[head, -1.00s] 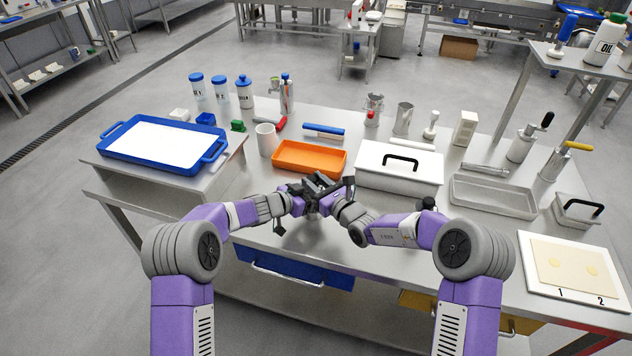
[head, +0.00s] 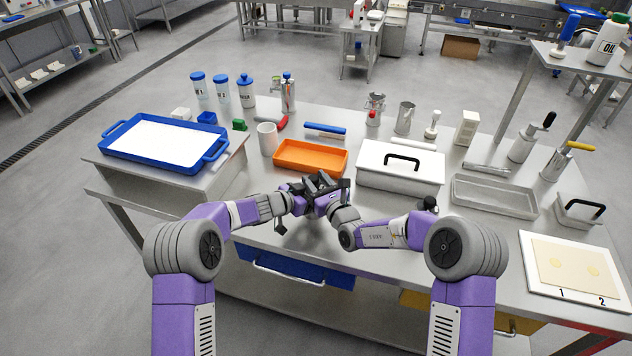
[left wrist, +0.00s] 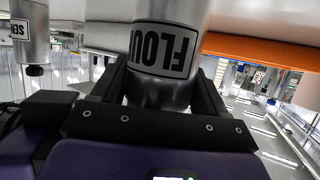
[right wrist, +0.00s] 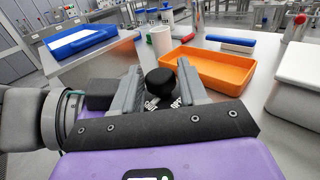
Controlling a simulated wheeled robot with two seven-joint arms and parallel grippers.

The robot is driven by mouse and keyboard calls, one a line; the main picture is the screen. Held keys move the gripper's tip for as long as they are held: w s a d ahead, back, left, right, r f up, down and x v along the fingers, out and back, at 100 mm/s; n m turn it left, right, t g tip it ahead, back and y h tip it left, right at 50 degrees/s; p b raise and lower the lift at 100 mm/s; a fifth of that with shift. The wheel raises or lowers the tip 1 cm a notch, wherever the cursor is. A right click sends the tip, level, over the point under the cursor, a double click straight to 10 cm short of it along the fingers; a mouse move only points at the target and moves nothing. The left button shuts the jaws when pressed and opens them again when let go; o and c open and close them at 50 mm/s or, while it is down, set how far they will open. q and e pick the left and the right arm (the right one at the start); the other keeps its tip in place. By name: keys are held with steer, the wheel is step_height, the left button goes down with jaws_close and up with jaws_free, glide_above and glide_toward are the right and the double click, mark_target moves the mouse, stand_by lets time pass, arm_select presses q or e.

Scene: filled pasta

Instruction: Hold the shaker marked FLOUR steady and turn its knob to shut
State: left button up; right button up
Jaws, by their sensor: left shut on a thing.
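The shaker marked FLOUR (left wrist: 150,88) is a metal cylinder with a white label, upside down in the left wrist view. My left gripper (left wrist: 165,92) is shut on it, with one finger on each side. In the right wrist view a round black knob (right wrist: 161,82) sits between the fingers of my right gripper (right wrist: 160,88). These fingers stand apart around the knob, with no clear grip on it. In the head view my left gripper (head: 299,196) and right gripper (head: 325,188) meet over the table's front; they hide the shaker.
An orange tray (head: 283,167) lies just behind the grippers. A white lidded box (head: 400,181) stands right of it. A blue tray (head: 112,150) is at the left. Another metal shaker (left wrist: 31,50) shows in the left wrist view.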

steer(key=shift+a+y, duration=0.1)
steer(key=shift+y, duration=0.2)
steer(key=shift+w+d+f+n+g+y, duration=0.1)
steer(key=shift+n+g+y, duration=0.85)
steer(key=shift+g+y, duration=0.1)
steer(key=shift+w+d+r+n+g+y, duration=0.1)
steer(key=shift+d+n+g+y, duration=0.05)
steer(key=shift+n+g+y, duration=0.85)
steer(key=shift+w+d+f+n+g+y, duration=0.1)
steer(key=shift+n+g+y, duration=0.85)
steer(key=shift+y, duration=0.1)
steer(key=shift+s+d, duration=0.15)
steer(key=shift+d, duration=0.1)
steer(key=v, duration=1.1)
steer(key=shift+d+f+n+g, duration=0.2)
steer(key=shift+n+g, duration=0.1)
steer(key=shift+g, duration=0.1)
steer(key=shift+d, duration=0.1)
